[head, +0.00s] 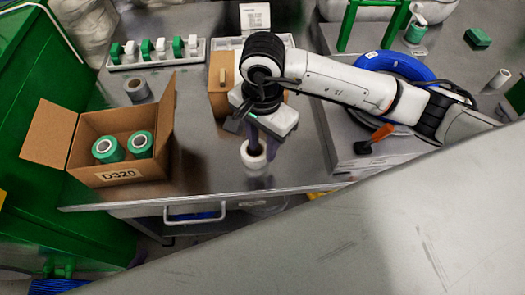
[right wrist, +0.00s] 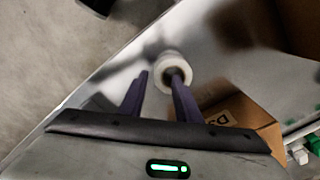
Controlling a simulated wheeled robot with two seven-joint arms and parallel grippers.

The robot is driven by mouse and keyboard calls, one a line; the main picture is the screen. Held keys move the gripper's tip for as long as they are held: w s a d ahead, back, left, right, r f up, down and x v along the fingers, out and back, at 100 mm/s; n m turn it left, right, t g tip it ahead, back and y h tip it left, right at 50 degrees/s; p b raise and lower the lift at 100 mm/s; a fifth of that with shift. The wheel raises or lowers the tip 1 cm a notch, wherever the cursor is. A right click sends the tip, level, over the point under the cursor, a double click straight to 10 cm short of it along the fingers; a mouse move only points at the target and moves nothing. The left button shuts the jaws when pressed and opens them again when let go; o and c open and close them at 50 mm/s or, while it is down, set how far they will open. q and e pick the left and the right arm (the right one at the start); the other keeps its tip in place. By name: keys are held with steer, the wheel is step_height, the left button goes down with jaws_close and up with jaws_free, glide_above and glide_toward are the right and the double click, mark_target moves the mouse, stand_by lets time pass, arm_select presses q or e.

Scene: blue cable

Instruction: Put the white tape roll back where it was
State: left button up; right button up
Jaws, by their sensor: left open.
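The white tape roll (head: 253,160) stands on the grey metal table near its front edge, below my right gripper (head: 262,147). In the right wrist view the white roll (right wrist: 161,63) sits at the fingertips of my right gripper (right wrist: 159,72). The two purple fingers are apart. One fingertip overlaps the roll's centre hole, and the other is beside its outside with a small gap. How deep the first finger reaches cannot be told. My left gripper is not in view.
An open cardboard box (head: 119,176) marked D320 holds two green rolls. A grey roll (head: 138,89), a white rack (head: 154,60) of green and white pieces and a second box (head: 219,88) stand behind. A blue cable coil (head: 398,65) and orange-handled tool (head: 382,132) lie right.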

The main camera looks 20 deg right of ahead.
mark_target(263, 155)
step_height(263, 155, up, 8)
steer(key=shift+f, duration=0.15)
stand_by(1.3)
